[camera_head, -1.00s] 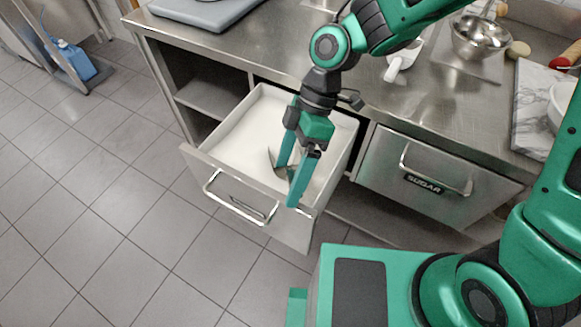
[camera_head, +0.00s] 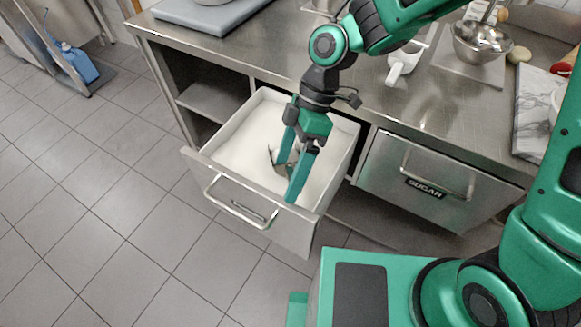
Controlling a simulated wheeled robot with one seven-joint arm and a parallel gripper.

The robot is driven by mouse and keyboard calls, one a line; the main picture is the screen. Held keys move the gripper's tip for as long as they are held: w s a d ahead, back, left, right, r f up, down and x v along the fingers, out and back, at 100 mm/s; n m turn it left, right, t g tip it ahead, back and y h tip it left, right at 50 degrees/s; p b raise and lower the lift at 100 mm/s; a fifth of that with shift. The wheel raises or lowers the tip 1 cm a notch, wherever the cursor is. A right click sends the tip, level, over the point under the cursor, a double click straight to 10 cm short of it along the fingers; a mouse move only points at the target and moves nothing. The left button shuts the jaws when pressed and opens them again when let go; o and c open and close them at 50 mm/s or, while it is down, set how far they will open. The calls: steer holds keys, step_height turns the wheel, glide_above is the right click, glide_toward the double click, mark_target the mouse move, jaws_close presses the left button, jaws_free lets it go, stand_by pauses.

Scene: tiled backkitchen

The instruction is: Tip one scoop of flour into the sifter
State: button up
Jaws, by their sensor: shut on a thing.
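The flour (camera_head: 248,143) is a smooth white mass filling the pulled-out steel drawer (camera_head: 204,170). My gripper (camera_head: 286,176) points down into the right part of this drawer. It is shut on the scoop (camera_head: 280,168), a small grey metal piece between the fingers, low at the flour. The fingers partly hide the scoop, so I cannot tell how much flour it carries. I cannot pick out the sifter for certain. A round steel bowl (camera_head: 481,42) stands on the counter at the upper right, with a handle-like rod behind it.
The steel counter (camera_head: 440,110) runs above the drawers. A white handled vessel (camera_head: 403,64) stands on it, left of the bowl. A closed drawer labelled SUGAR (camera_head: 425,188) is to the right. A grey slab (camera_head: 205,15) lies at the back left. The tiled floor in front is clear.

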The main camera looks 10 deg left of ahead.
mark_target(287, 168)
steer(key=shift+o, duration=0.2)
steer(key=shift+w+a+f, duration=0.1)
steer(key=shift+w+a, duration=0.05)
steer(key=shift+w, duration=0.25)
steer(key=shift+w+a, duration=0.1)
steer(key=shift+w, duration=0.3)
stand_by(0.3)
steer(key=shift+r, duration=3.65)
steer(key=shift+c, duration=0.2)
step_height(287, 168, up, 12)
steer(key=t, duration=0.3)
steer(key=shift+n+y, duration=0.3)
steer(key=shift+y, duration=0.1)
